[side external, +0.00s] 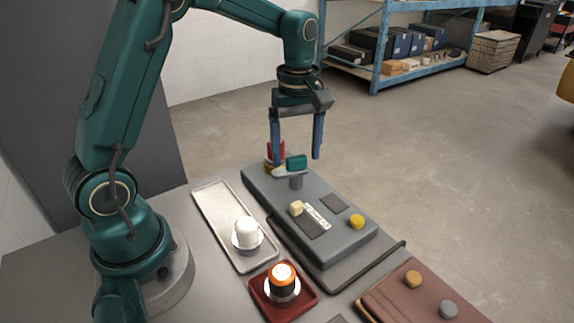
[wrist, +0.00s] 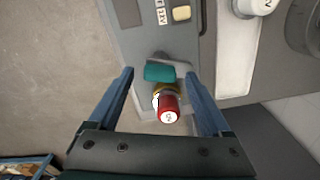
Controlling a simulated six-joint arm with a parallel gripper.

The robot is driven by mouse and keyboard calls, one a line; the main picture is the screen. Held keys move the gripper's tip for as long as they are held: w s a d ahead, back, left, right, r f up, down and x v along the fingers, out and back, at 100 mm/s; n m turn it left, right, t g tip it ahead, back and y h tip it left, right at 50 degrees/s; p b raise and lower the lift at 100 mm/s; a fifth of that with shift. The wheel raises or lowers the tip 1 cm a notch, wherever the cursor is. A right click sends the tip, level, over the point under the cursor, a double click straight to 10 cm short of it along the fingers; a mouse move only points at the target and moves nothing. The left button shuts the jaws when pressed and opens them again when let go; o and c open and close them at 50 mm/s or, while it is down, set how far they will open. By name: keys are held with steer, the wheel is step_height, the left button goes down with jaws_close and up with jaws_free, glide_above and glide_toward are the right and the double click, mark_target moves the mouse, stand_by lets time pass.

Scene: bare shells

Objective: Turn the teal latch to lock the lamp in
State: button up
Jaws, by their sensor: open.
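The teal latch (side external: 296,162) sits at the far end of the grey panel box (side external: 262,190), on a grey post. In the wrist view the teal latch (wrist: 160,72) lies between and apart from my fingers. The red lamp (side external: 275,150) with a yellow base stands right beside the latch. The red lamp (wrist: 168,107) shows a white marked top in the wrist view, near the latch. My gripper (side external: 296,159) is open, pointing down with blue fingers either side of the latch area. Whether a finger touches anything cannot be told.
A white lamp (side external: 246,232) stands on a metal tray (side external: 212,205). The panel carries a yellow knob (side external: 357,222) and a cream switch (side external: 296,208). A brown case (side external: 385,300) lies front right.

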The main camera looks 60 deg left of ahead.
steer(key=shift+f, duration=0.45)
jaws_close()
